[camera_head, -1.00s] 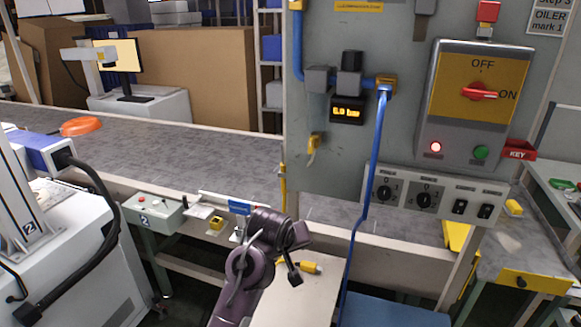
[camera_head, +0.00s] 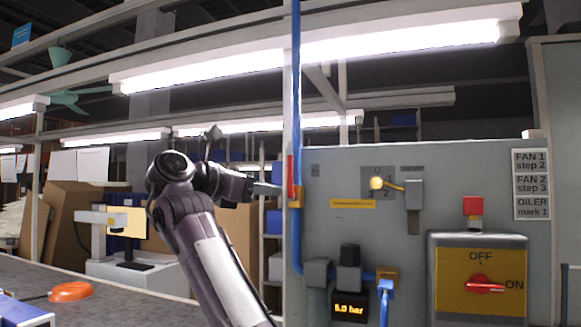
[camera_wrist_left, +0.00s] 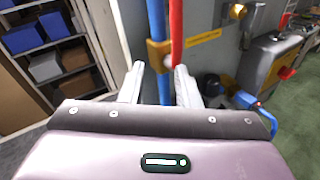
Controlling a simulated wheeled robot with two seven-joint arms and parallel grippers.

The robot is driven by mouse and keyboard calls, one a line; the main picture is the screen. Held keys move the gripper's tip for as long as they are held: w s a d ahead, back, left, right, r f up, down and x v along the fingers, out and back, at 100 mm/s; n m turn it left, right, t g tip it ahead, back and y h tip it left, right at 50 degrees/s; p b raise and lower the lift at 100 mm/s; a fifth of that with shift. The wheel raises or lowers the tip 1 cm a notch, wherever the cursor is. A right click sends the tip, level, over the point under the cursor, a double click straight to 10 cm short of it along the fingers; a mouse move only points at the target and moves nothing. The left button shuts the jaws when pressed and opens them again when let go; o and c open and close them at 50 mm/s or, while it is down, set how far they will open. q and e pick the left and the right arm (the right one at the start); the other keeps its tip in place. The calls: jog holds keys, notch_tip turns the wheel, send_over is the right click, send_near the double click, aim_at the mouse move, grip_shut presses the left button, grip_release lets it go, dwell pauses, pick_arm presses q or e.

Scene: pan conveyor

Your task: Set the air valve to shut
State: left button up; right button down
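The air valve is a yellow body (camera_head: 296,198) on the vertical blue pipe (camera_head: 297,110) at the panel's left edge. Its red lever (camera_head: 290,169) points up along the pipe. In the left wrist view the red lever (camera_wrist_left: 176,28) stands just right of the blue pipe (camera_wrist_left: 156,20), above the yellow body (camera_wrist_left: 158,54). My left gripper (camera_head: 268,190) is just left of the valve. In the left wrist view its fingers (camera_wrist_left: 160,84) are apart, one on each side of the pipe and lever, with nothing visibly gripped. My right gripper is not in view.
The grey panel (camera_head: 340,230) carries a pressure display (camera_head: 348,309) that seems to read 6.0 bar, and a rotary switch (camera_head: 484,284) pointing to ON. Shelves with boxes (camera_wrist_left: 48,62) stand left of the pipe.

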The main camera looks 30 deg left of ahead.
pick_arm(q)
notch_tip(320, 180, up, 6)
jog(key=s+n+h, duration=0.1)
jog(key=s+h, duration=0.1)
jog(key=s, duration=0.1)
jog(key=p, duration=0.4)
send_over(290, 193)
jog(key=shift+w+a+f+t, duration=0.15)
jog(key=shift+w+a+t, duration=0.1)
jog(key=shift+t, duration=0.15)
grip_shut()
